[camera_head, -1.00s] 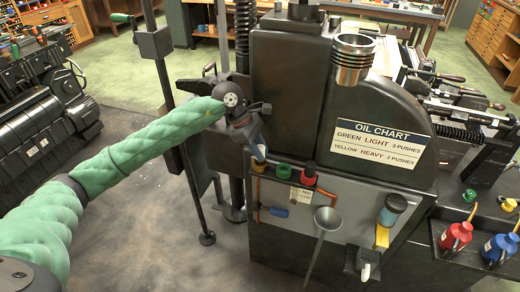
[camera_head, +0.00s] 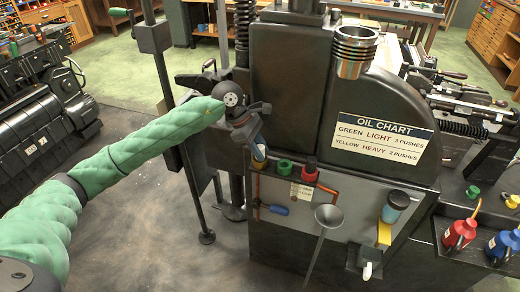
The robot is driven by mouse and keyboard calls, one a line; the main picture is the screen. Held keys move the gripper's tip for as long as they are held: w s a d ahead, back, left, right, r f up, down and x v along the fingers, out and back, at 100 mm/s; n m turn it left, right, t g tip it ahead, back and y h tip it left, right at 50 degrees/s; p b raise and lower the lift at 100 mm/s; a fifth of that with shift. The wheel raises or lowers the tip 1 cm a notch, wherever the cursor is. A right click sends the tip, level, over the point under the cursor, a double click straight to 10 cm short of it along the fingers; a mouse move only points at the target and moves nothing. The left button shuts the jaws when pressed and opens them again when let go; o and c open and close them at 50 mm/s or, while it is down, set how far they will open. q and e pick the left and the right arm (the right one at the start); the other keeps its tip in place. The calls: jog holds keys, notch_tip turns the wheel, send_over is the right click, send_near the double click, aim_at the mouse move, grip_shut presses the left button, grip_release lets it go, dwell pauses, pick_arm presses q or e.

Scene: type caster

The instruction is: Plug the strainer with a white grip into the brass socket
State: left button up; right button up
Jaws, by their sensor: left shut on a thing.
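My left gripper (camera_head: 257,151), on its green-sleeved arm, points down at the upper left corner of the machine's front panel. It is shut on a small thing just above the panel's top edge. That thing is mostly hidden; only bluish and pale yellow bits show at the fingertips, and I cannot tell whether it is the strainer or whether it is seated in anything. A green ring-shaped fitting (camera_head: 284,167) and a red one (camera_head: 310,169) stand to its right. I cannot make out a brass socket for sure. A small white piece (camera_head: 367,270) shows low on the panel. My right gripper is out of view.
The dark machine bears an oil chart (camera_head: 383,137) and a ribbed metal cup (camera_head: 355,48). A funnel (camera_head: 328,215), a copper pipe (camera_head: 320,186) and a blue-capped cylinder (camera_head: 396,205) are on the panel. Red (camera_head: 459,234) and blue (camera_head: 502,246) oil cans stand at right.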

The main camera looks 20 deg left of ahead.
pick_arm(q)
jog(key=o, duration=1)
jog(key=shift+b+v, duration=1.15)
jog(key=shift+v, duration=2.75)
jog(key=shift+f, duration=0.1)
